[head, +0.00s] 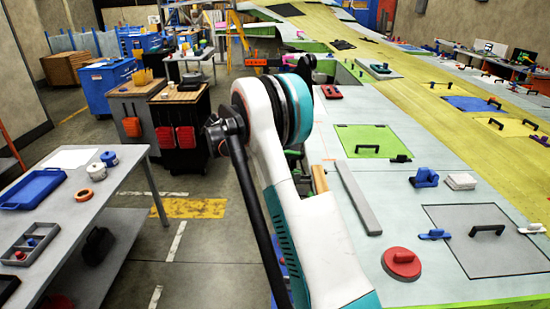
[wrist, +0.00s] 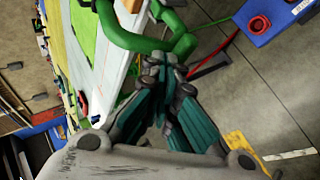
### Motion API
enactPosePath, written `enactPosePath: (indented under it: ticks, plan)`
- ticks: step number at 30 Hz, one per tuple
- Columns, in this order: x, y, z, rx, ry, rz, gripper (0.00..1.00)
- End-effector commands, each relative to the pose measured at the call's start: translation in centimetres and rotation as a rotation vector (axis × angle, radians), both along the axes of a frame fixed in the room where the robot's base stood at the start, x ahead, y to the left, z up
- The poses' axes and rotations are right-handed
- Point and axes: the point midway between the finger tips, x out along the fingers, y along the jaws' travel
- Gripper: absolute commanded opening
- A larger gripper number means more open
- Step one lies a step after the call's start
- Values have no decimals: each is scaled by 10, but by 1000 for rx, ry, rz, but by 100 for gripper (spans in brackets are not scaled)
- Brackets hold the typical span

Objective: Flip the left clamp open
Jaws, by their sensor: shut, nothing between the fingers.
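My gripper (wrist: 165,72) shows in the wrist view with its fingers together and nothing between them. Its tips are close to a thick green bent bar (wrist: 128,38) at the edge of the wing; I cannot tell whether they touch. In the head view my arm hides the gripper.
The wing surface (head: 325,235) carries a red round tool (head: 401,263), a grey bar (head: 357,198), a blue block (head: 425,178) and a green panel (head: 375,138). A grey table (head: 110,185) with trays stands at left. Open floor (head: 180,240) lies between table and wing.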

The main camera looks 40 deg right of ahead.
Motion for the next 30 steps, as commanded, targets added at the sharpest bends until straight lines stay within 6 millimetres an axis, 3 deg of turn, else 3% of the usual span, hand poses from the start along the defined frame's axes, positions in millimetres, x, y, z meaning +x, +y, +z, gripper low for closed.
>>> enactPosePath:
  ticks: [1, 12, 30]
  plan:
    - [3, 3, -10, -18, 15, 2, 0]
    - [13, 15, -39, -11, 10, 0, 0]
    - [14, 18, -55, -4, 9, -3, 0]
